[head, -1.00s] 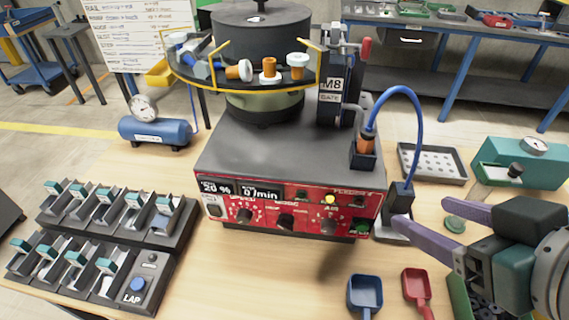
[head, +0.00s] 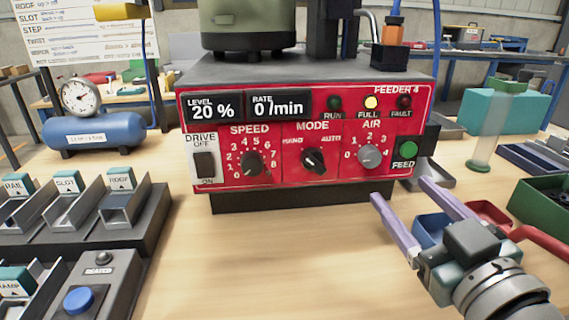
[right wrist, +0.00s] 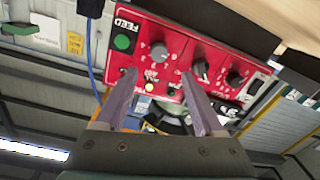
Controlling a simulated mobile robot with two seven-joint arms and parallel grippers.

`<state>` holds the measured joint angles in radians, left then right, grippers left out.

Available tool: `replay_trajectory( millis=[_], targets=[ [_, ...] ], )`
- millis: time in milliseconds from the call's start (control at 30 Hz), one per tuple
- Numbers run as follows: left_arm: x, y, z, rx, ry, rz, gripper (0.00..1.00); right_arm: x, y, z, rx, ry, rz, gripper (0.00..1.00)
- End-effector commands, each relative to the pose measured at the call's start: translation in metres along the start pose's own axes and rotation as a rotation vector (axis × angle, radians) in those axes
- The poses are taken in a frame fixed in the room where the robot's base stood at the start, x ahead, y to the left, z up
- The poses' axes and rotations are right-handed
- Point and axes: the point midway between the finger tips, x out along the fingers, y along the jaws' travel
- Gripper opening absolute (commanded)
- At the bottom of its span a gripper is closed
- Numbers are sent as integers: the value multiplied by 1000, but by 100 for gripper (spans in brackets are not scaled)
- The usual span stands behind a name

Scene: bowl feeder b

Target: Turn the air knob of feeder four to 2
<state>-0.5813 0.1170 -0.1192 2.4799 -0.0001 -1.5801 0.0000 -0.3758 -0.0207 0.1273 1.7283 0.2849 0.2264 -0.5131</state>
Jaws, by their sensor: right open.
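The red front panel of feeder 4 (head: 300,192) faces me in the head view. Its grey air knob (head: 369,156) sits at the right, under the AIR label, with a scale from 0 to 4; its exact setting is too small to tell. My right gripper (head: 408,192) is open and empty, below and to the right of the air knob and apart from it. In the right wrist view, the air knob (right wrist: 158,50) shows ahead, between and beyond the open fingers (right wrist: 156,88). My left gripper is not in view.
A green FEED button (head: 408,149) is right of the air knob; the black mode knob (head: 313,160) is left. Blue (head: 430,230) and red (head: 488,212) scoops lie near my right gripper. The table before the panel is clear.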

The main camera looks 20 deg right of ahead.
Motion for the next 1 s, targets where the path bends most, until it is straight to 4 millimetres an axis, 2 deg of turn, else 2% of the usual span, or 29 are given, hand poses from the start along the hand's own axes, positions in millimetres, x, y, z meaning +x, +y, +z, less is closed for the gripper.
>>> replay_trajectory(
  millis=[300,500,867,1000],
  targets=[
    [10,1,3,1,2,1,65,59,0,-1,0,3,0,70],
    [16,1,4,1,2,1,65,85,0,-1,1,2,-1,70],
    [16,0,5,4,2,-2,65,92,0,-2,0,-1,-2,70],
    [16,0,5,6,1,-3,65,92,0,-2,1,-1,-2,58]
  ],
)
